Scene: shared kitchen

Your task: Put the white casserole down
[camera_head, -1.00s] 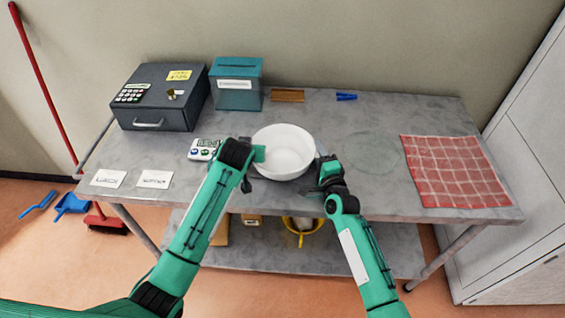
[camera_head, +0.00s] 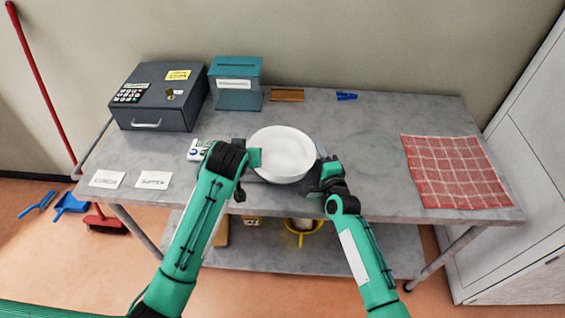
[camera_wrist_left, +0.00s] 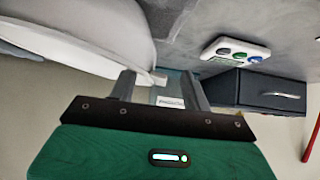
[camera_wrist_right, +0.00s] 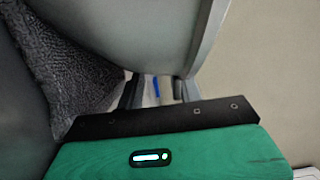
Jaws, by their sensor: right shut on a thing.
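The white casserole (camera_head: 283,154) is at the middle of the grey table, between my two grippers. Its pale side fills the upper left of the left wrist view (camera_wrist_left: 95,30) and the top of the right wrist view (camera_wrist_right: 150,30). My right gripper (camera_head: 322,168) is shut on its right side; its fingers show at the rim in the right wrist view (camera_wrist_right: 155,92). My left gripper (camera_head: 254,158) is at its left side, with fingers apart (camera_wrist_left: 160,88) and a small white tab of the casserole near them. I cannot tell whether the casserole's base touches the table.
Grey rough material (camera_wrist_right: 65,65) lies beside the casserole in the right wrist view. A timer (camera_head: 198,148) is close left of my left gripper. A dark safe (camera_head: 155,97), teal box (camera_head: 236,85) and wooden block (camera_head: 287,95) stand behind. The tabletop (camera_head: 370,120) is clear towards the red cloth (camera_head: 457,172).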

